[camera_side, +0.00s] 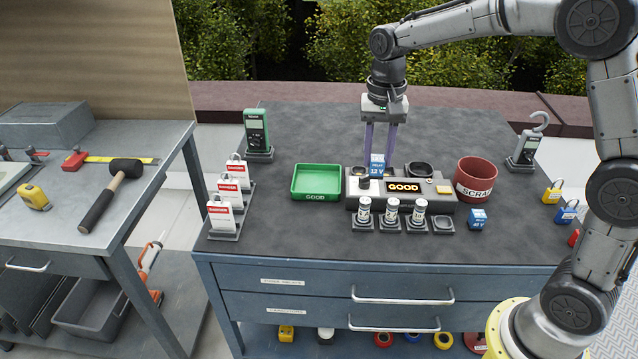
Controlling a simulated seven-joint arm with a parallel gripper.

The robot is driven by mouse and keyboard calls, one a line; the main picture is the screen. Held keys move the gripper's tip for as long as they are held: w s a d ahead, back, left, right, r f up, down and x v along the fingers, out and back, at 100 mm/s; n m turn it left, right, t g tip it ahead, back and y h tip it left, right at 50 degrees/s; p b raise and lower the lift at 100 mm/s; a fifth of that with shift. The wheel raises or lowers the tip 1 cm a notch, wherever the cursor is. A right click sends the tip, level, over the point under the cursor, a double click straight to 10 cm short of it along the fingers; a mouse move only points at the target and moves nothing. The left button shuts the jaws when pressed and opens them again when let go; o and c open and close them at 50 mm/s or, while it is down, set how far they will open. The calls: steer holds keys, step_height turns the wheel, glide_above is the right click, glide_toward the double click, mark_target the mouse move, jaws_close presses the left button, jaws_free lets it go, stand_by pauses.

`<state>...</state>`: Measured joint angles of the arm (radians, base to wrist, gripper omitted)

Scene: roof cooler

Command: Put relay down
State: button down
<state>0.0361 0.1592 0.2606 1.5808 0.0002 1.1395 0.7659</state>
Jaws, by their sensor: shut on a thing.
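A blue relay (377,165) marked "RELAY 12 V" is held between the purple fingers of my gripper (380,155). My gripper points down and is shut on it, above the left part of a grey tester (445,201). I cannot tell whether the relay touches the tester. The tester's display reads "GOOD" in lit letters. A green tray (315,196) labelled GOOD lies left of the tester and looks empty. A dark red bin (478,170) labelled SCRAP stands to its right. A second blue relay (477,220) sits on the bench at the front right.
Several small holders, three with white cylinders (391,208), stand in front of the tester. Danger tags (230,188) stand at the left; meters (257,134) stand at the back left and right. Coloured padlocks (567,211) lie far right. The bench's back middle is clear.

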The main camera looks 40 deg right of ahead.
steer(key=shift+w+a+f, duration=0.2)
steer(key=shift+w+a, duration=0.1)
steer(key=shift+w, duration=0.05)
steer(key=w+f, duration=0.3)
steer(key=w, duration=0.1)
steer(key=w+f, duration=0.3)
steer(key=w, duration=0.1)
steer(key=w+f, duration=0.3)
steer(key=w, duration=0.1)
steer(key=shift+w+d, duration=0.15)
steer(key=shift+w, duration=0.15)
steer(key=shift+w+f, duration=0.3)
steer(key=shift+f, duration=1.55)
steer(key=shift+f, duration=0.1)
steer(key=c, duration=0.5)
jaws_free()
steer(key=shift+c, duration=0.2)
